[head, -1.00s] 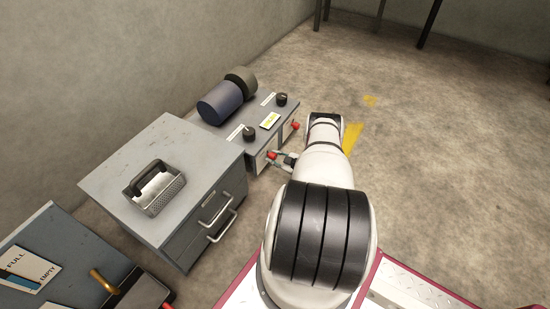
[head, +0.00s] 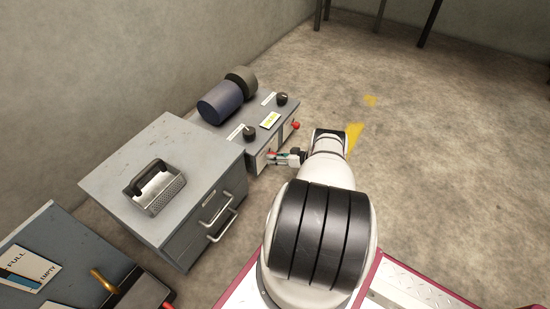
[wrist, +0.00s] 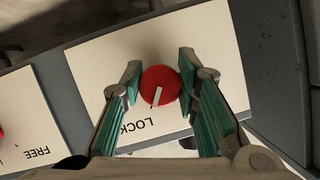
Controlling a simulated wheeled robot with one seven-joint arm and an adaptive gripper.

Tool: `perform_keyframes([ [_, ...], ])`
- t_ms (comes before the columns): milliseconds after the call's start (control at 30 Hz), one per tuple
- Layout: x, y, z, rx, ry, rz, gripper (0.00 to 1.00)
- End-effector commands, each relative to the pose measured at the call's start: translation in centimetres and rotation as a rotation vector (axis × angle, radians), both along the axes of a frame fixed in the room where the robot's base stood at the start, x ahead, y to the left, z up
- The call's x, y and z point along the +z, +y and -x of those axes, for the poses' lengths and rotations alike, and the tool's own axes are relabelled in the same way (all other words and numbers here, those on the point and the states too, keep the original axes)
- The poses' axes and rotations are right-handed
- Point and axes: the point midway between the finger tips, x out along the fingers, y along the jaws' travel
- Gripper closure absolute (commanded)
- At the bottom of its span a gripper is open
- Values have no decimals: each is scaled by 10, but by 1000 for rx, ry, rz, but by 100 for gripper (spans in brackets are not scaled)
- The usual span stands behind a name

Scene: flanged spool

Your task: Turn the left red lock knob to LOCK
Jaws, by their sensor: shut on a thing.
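The left red lock knob (wrist: 160,87) is round with a white pointer line, on a white plate (wrist: 88,68) in the wrist view. The pointer aims down and slightly left in that view, close to the upside-down word LOCK. My gripper (wrist: 159,78) is shut on the knob, with a teal-padded finger on each side. In the head view, my gripper (head: 284,157) reaches the front of the grey spool unit (head: 241,149), and its fingers hide much of the knob.
A second red knob (head: 295,125) is on the unit's right front. A grey drawer cabinet (head: 190,222) with a basket-like object (head: 168,193) stands to the left. Floor to the right is open.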

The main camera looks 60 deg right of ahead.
Motion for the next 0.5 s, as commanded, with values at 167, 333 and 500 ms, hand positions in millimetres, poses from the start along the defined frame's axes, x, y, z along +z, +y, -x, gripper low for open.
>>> perform_keyframes([
  [167, 1, 0, 0, 0, 1, -42, 99],
  [333, 1, 1, 0, 1, 2, -57, 99],
  [500, 1, 1, 0, 2, 2, -59, 99],
])
